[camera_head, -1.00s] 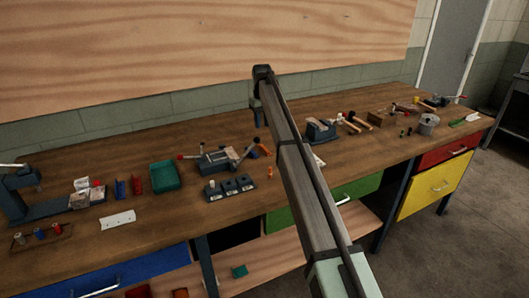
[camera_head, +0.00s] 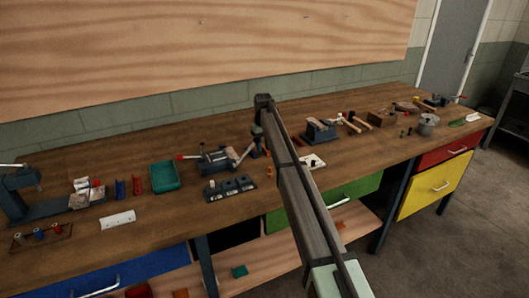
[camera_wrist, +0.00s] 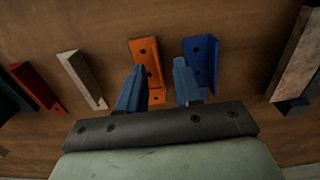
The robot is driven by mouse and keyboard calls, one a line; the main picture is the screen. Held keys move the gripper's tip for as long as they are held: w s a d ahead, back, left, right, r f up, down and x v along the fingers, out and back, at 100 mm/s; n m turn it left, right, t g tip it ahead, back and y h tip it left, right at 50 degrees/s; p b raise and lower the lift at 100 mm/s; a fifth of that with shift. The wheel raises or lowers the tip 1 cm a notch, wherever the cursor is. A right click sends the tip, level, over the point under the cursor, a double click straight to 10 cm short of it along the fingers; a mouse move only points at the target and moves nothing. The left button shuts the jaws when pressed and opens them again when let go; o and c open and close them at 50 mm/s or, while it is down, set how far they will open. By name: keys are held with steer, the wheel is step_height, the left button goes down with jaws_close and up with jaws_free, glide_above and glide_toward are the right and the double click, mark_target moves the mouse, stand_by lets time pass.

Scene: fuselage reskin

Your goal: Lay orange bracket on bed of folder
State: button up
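The orange bracket (camera_wrist: 146,62) shows in the wrist view lying on the wooden bench, with dark holes in its face. My gripper (camera_wrist: 159,66) is open above it, one blue finger over the bracket's lower left and the other to its right, near a blue bracket (camera_wrist: 204,58). Nothing is held. In the head view my gripper (camera_head: 262,122) hangs over the bench and mostly hides the brackets. The likely folder (camera_head: 215,160), a dark device with levers, stands just left of my gripper.
A grey strip (camera_wrist: 80,78) and a red bracket (camera_wrist: 36,86) lie left in the wrist view. A dark block with round recesses (camera_head: 229,188) sits in front of the folder. A green tray (camera_head: 164,177) is farther left. A vise-like tool (camera_head: 319,131) stands to the right.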

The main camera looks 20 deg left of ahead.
steer(key=shift+f, duration=0.15)
jaws_close()
stand_by(0.6)
